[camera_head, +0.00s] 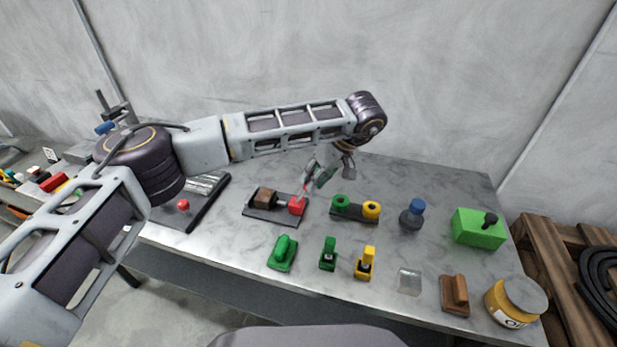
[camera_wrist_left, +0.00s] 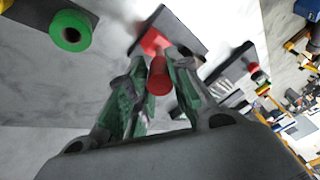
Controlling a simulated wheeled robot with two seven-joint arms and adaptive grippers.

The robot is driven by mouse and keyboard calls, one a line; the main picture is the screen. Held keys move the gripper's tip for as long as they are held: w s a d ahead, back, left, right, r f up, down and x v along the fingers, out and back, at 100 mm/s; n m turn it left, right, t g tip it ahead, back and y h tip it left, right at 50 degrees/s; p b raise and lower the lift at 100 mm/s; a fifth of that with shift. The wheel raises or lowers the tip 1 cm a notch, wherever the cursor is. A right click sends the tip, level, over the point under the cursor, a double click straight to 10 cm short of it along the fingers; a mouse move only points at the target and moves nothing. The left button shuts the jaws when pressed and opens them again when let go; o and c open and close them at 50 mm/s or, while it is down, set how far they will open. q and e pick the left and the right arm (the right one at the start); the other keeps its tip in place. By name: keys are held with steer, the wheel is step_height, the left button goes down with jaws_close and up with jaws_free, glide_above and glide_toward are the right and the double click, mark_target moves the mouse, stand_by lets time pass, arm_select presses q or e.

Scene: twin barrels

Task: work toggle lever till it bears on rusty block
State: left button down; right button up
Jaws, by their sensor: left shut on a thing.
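The toggle clamp stands on a dark base plate (camera_head: 262,216) at the middle left of the bench. The rusty block (camera_head: 265,196) is a brown cube on the left of this plate. A dark part lies between it and the red clamp body (camera_head: 297,206); I cannot tell whether they touch. My left gripper (camera_head: 309,182) is above the red body, pointing down. In the left wrist view its fingers are closed around the red toggle lever (camera_wrist_left: 158,76), in front of the red body (camera_wrist_left: 155,42). The rusty block is hidden there. My right gripper is not in view.
A dark fixture with green and yellow rings (camera_head: 355,208) stands right of the clamp. In front are a green clamp-like piece (camera_head: 283,253), a small green one (camera_head: 327,254) and a yellow one (camera_head: 365,263). A blue-capped bottle (camera_head: 413,215) and green box (camera_head: 478,229) stand further right.

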arm_select(q)
steer(key=shift+s+d+f+y, duration=0.1)
steer(key=shift+d+f+y, duration=0.2)
steer(key=shift+d+y, duration=0.25)
steer(key=shift+t, duration=0.3)
steer(key=shift+s+d+f, duration=0.1)
steer(key=shift+d+f, duration=0.05)
steer(key=shift+y, duration=0.25)
steer(key=c, duration=1.4)
jaws_free()
steer(key=shift+o, duration=0.7)
steer(key=v, duration=1.2)
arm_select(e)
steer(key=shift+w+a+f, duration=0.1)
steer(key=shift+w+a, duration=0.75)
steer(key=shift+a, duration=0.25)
